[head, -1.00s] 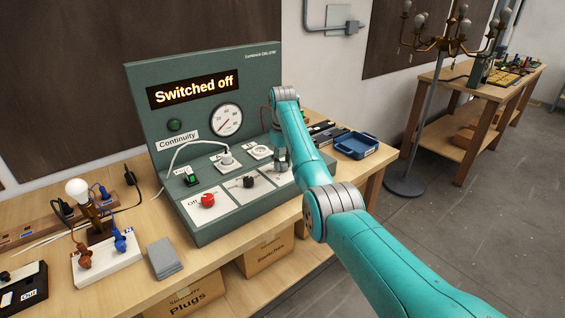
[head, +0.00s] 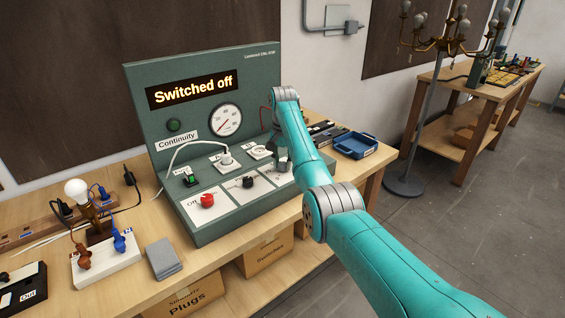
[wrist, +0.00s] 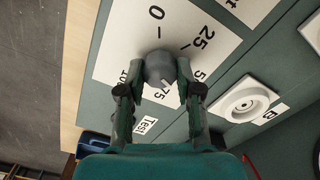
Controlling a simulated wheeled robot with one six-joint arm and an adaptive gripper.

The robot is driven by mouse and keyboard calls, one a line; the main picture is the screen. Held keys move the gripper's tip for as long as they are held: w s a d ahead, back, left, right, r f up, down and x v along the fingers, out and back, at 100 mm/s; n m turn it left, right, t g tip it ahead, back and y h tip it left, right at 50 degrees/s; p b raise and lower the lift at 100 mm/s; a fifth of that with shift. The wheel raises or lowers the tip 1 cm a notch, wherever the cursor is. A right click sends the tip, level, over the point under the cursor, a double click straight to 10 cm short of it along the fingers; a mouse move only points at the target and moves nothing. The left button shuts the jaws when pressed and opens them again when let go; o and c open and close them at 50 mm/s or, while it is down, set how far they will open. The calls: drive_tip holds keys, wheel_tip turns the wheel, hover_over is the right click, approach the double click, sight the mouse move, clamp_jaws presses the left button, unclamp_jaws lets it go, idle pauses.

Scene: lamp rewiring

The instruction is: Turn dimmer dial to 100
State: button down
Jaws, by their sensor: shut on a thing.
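The dimmer dial (wrist: 160,68) is a round grey knob on a white plate (wrist: 120,50) printed with 0, 25 and 75. The 50 and 100 labels are partly covered by my fingers. A pale mark on the knob's lower side faces roughly toward the 75; its exact reading is unclear. My gripper (wrist: 159,88) is shut on the dial, one finger on each side. In the head view my gripper (head: 283,163) is at the right end of the panel's lower row and hides the dial.
The green control panel (head: 140,95) reads "Switched off". A red knob (head: 207,200) and a black knob (head: 248,182) sit left of my gripper. A white socket (wrist: 243,103) is close by in the wrist view. A blue tray (head: 356,145) lies to the right.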

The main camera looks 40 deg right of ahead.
drive_tip(key=m, duration=0.5)
drive_tip(key=shift+m, duration=0.3)
drive_tip(key=m, duration=0.9)
drive_tip(key=shift+s+m, duration=0.1)
drive_tip(key=shift+m, duration=0.3)
drive_tip(key=m, duration=0.4)
drive_tip(key=shift+a+m, duration=0.1)
drive_tip(key=shift+m, duration=0.3)
drive_tip(key=c, duration=0.8)
unclamp_jaws()
drive_tip(key=shift+o, duration=0.2)
